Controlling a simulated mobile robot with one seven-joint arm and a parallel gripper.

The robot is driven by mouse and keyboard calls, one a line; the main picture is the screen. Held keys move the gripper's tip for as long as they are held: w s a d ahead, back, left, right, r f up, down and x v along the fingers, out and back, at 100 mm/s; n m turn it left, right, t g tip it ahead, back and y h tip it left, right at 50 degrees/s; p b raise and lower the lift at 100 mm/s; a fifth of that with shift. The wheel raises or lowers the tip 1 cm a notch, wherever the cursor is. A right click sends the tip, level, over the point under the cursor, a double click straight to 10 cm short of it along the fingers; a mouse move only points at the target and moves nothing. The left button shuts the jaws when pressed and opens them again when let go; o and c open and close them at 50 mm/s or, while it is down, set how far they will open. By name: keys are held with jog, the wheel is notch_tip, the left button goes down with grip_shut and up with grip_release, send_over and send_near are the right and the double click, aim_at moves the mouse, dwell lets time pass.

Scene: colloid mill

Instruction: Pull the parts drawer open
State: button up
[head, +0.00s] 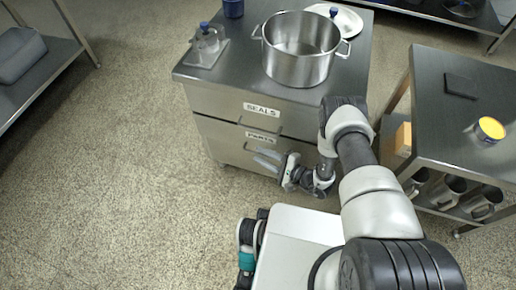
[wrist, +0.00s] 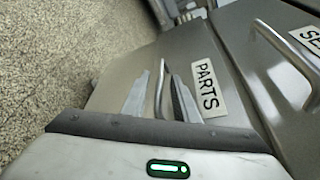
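The parts drawer (head: 218,136) is the lower drawer of a steel cabinet, with a white PARTS label (wrist: 207,88). Its front looks flush with the cabinet, so it appears closed. Its bar handle (wrist: 160,88) shows in the wrist view between my two fingers. My gripper (head: 267,158) is at the drawer front in the head view, with its fingers pointing at the handle. In the wrist view my gripper (wrist: 161,92) is open, one finger on each side of the bar, with gaps visible. In the head view the handle is mostly hidden by my gripper.
The seals drawer (head: 215,101) is just above, with its own bar handle (wrist: 285,55). A steel side table (head: 440,120) stands close on the right. The floor to the left is clear.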

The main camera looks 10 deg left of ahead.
jog(key=shift+w+a+f, duration=0.1)
jog(key=shift+w+a, duration=0.05)
jog(key=shift+a, duration=0.15)
grip_shut()
dwell(1.4)
